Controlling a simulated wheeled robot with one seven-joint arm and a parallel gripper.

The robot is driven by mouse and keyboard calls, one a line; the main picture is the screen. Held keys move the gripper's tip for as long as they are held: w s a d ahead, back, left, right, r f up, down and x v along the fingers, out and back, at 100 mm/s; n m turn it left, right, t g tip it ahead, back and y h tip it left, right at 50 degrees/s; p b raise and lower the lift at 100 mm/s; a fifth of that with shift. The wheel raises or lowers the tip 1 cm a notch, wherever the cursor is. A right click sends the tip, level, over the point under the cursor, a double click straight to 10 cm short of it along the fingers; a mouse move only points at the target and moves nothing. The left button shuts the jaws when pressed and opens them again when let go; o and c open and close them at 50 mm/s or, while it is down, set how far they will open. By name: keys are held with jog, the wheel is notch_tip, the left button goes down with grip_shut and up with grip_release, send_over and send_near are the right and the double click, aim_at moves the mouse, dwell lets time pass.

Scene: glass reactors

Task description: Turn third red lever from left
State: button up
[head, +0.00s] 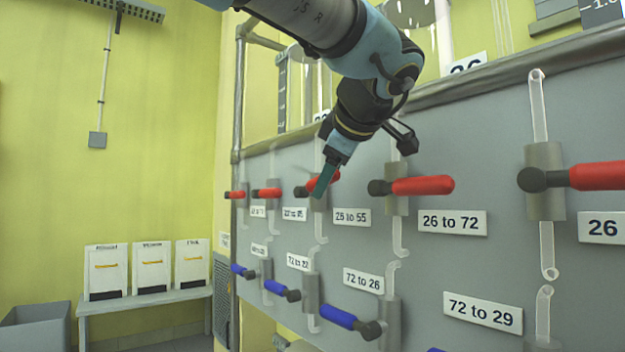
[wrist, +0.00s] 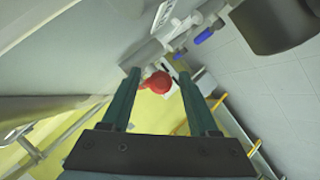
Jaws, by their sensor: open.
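The third red lever from the left (head: 331,178) is on the grey panel, above the label "26 to 55". It points right and looks tilted slightly up, partly hidden by my fingers. My gripper (head: 322,188) is at this lever, with its green fingers pointing down across it. In the wrist view, the red lever (wrist: 158,82) shows between the two open fingers of my gripper (wrist: 163,80). I cannot tell whether a finger touches it.
Red levers stand close to the left (head: 268,193) and farther to the right (head: 422,185). Blue levers (head: 338,317) form a lower row. A pipe rail (head: 480,82) runs along the panel's top. A bench (head: 140,301) with white boxes stands at the left.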

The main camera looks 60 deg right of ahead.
jog(key=v, duration=1)
